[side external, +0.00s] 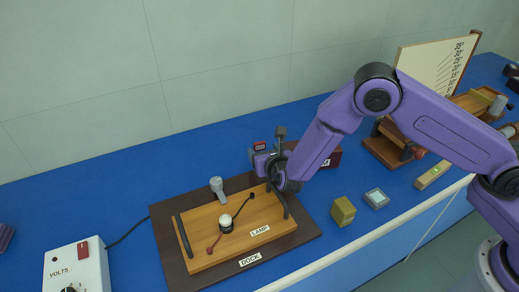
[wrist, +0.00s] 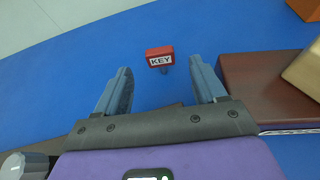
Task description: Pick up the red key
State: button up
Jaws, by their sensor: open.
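In the side view the key (side external: 260,146) shows as a small red patch just behind my gripper (side external: 262,162), partly hidden. I cannot tell how far apart they are in height.
A dark red block (wrist: 262,84) stands close to the right finger.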

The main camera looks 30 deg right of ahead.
aim_at(260, 146)
jog(key=shift+x, duration=2.95)
jog(key=c, duration=1)
